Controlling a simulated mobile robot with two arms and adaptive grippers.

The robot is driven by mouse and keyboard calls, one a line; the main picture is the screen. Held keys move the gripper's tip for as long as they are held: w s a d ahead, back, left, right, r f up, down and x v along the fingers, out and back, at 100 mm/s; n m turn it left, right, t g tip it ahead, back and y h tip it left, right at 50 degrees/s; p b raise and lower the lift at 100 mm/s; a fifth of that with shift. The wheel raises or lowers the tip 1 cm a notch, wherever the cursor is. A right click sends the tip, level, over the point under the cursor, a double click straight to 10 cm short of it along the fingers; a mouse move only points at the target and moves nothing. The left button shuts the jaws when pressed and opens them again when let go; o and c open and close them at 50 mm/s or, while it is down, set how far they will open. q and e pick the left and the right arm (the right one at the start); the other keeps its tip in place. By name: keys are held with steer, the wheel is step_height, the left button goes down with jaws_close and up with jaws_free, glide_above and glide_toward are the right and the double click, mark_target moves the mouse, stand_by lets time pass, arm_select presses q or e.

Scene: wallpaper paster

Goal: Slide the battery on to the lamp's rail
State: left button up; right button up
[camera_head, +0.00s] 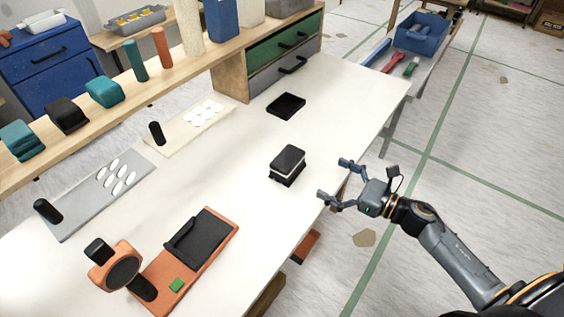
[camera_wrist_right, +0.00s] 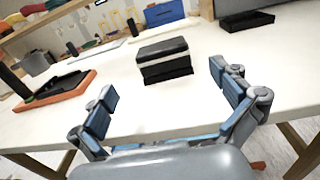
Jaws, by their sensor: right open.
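The battery (camera_head: 288,165), a black block with a pale band around its middle, stands on the white table near its right edge. The lamp (camera_head: 118,271) has a round orange head and an orange base at the table's front left. A black rail piece (camera_head: 200,238) lies on that base, beside a green button. My right gripper (camera_head: 333,179) is open and empty, just right of the battery at the table edge. In the right wrist view the battery (camera_wrist_right: 165,62) sits ahead between the spread fingers (camera_wrist_right: 163,85), apart from them. My left gripper is not in view.
A shallow black tray (camera_head: 286,106) lies behind the battery. A grey board (camera_head: 100,195) and a cream board (camera_head: 190,127) with white pads lie at left. A wooden shelf (camera_head: 150,85) runs along the back. The table between battery and lamp is clear.

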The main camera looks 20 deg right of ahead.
steer(key=p, duration=0.1)
glide_toward(287, 157)
steer(key=x, duration=0.3)
steer(key=shift+w+a+r, duration=0.1)
steer(key=shift+w+r, duration=0.05)
steer(key=shift+w, duration=0.15)
steer(key=shift+p+x, duration=0.3)
steer(key=shift+x, duration=0.6)
steer(key=x, duration=0.2)
steer(key=p+x, duration=0.1)
steer(key=shift+w+a+f, duration=0.35)
steer(key=shift+w+a, duration=0.2)
steer(key=shift+w, duration=0.05)
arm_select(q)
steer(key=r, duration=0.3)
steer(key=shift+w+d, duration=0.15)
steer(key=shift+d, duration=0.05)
arm_select(e)
steer(key=c, duration=1.3)
